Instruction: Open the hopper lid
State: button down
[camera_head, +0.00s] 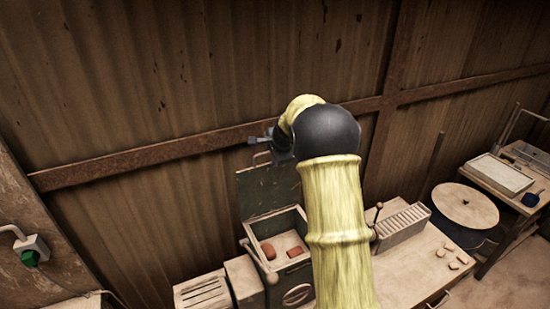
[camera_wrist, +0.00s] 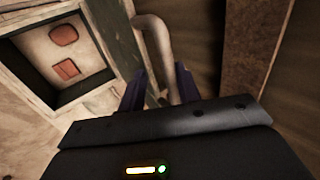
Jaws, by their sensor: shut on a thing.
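The hopper (camera_head: 297,263) is a box with pale rims, and its inside shows. Two reddish clay pieces lie in it, also visible in the wrist view (camera_wrist: 65,70). The dark green hopper lid (camera_head: 262,193) stands raised, roughly upright, at the back of the box. A pale curved handle (camera_wrist: 152,38) is on the lid's outer edge. My gripper (camera_wrist: 158,88) has its two dark fingers on either side of this handle and is shut on it. In the head view my gripper (camera_head: 264,147) is at the lid's top edge, partly hidden by my arm.
A corrugated wall with a rusty beam (camera_head: 160,152) is close behind the lid. A slotted rack (camera_head: 404,224) and small pieces stand on the bench (camera_head: 405,275) to the right. A round turntable (camera_head: 466,204) and side table are farther right. A green button (camera_head: 30,258) is at left.

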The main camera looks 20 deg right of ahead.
jog(key=shift+w+a+f+g, duration=0.3)
jog(key=shift+w+f, duration=0.15)
jog(key=shift+f, duration=0.15)
jog(key=c, duration=1.5)
grip_release()
jog(key=shift+w+d, duration=0.1)
jog(key=shift+w, duration=0.2)
jog(key=shift+r, duration=0.25)
